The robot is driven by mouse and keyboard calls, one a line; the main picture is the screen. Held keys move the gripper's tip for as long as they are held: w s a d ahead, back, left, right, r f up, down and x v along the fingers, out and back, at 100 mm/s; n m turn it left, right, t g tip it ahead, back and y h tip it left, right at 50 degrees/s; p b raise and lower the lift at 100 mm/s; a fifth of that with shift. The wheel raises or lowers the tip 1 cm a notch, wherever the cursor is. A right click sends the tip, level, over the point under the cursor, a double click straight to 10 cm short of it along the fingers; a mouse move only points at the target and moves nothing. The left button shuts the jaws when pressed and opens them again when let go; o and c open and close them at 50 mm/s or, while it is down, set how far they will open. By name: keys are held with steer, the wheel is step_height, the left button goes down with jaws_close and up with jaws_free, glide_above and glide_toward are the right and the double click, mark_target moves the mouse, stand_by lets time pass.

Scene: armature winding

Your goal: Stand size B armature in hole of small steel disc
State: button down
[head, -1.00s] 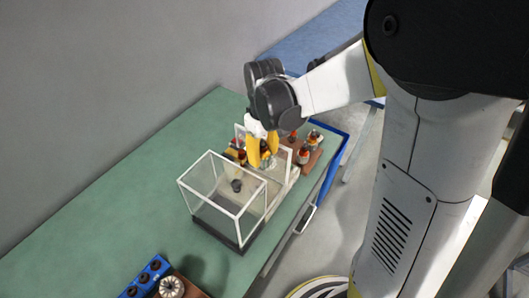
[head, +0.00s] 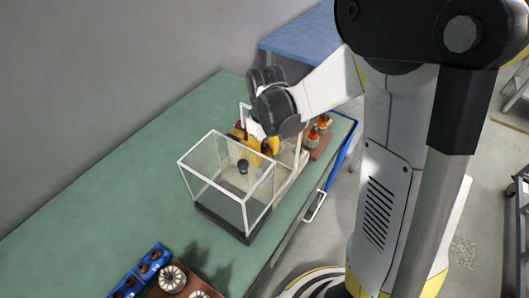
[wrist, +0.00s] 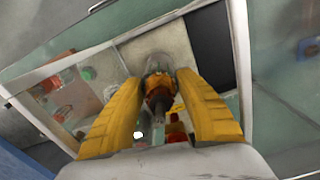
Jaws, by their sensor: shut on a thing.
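My gripper (head: 262,148) has yellow fingers and is over the far end of the glass case, partly seen through its panes. In the wrist view my gripper (wrist: 160,95) is shut on a brownish-red piece with a dark shaft (wrist: 158,100), which looks like an armature; its size cannot be read. The fingers hide its sides. A clear, rounded shape shows just beyond it. The small steel disc cannot be made out for certain in either view.
The white-framed glass case (head: 212,180) stands on the green table (head: 110,180), with a small dark cylinder (head: 243,166) visible through it. Red-topped parts sit on a brown block (head: 316,150) at the right. A blue rack (head: 128,284) and wound parts (head: 173,278) are at the front.

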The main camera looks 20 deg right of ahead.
steer(key=shift+f+b, duration=1.05)
steer(key=shift+f, duration=0.35)
stand_by(0.5)
steer(key=c, duration=0.8)
jaws_free()
steer(key=shift+r+p, duration=1.7)
steer(key=shift+r, duration=0.6)
